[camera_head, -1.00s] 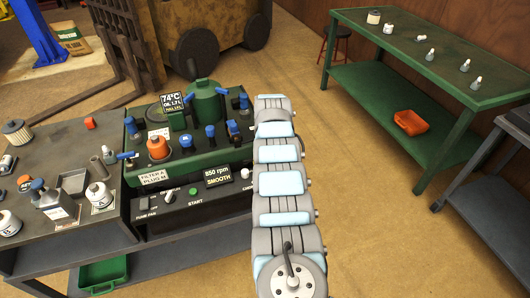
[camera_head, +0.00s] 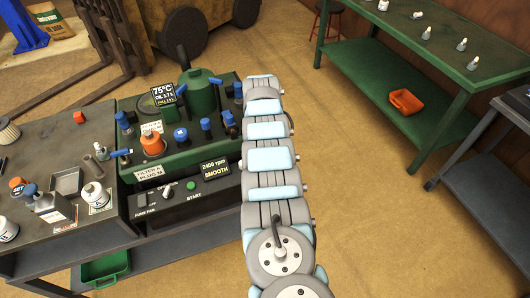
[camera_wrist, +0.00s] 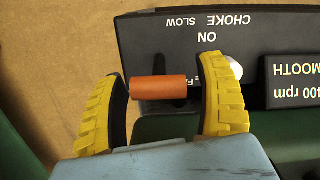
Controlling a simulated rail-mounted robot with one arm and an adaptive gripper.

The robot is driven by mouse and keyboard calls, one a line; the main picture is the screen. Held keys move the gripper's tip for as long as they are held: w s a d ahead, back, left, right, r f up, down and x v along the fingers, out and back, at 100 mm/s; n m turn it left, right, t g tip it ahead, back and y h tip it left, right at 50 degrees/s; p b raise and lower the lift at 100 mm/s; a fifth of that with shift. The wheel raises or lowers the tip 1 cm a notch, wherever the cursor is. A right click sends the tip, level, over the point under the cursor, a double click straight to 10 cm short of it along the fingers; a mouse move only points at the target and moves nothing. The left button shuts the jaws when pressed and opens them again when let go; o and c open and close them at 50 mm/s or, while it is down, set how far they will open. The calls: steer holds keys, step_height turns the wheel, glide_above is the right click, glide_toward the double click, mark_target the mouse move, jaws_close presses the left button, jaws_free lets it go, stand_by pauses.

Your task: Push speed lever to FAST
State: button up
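My gripper (camera_wrist: 160,108) shows in the wrist view with two yellow, ribbed fingers spread apart. An orange cylindrical handle (camera_wrist: 165,82) lies between them, its ends close to both fingers; contact is unclear. It appears to be the speed lever. It lies near a black control panel (camera_wrist: 160,28) marked CHOKE, ON and SLOW. Another label is mostly hidden behind the right finger. A white knob (camera_wrist: 230,68) shows partly beyond that finger. In the head view, my arm hides the gripper and lever. The panel display (camera_head: 214,168) reads 2400 rpm SMOOTH.
A green machine (camera_head: 190,150) with blue-handled fittings and an orange cap (camera_head: 152,143) stands above the panel. A grey bench (camera_head: 40,150) at left holds bottles and a tray. A green table (camera_head: 400,50) stands at right; open floor lies between.

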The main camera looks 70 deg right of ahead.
steer(key=shift+o, duration=1)
step_height(320, 180, up, 12)
steer(key=shift+w+d, duration=0.4)
steer(key=shift+d, duration=0.05)
steer(key=shift+f, duration=0.1)
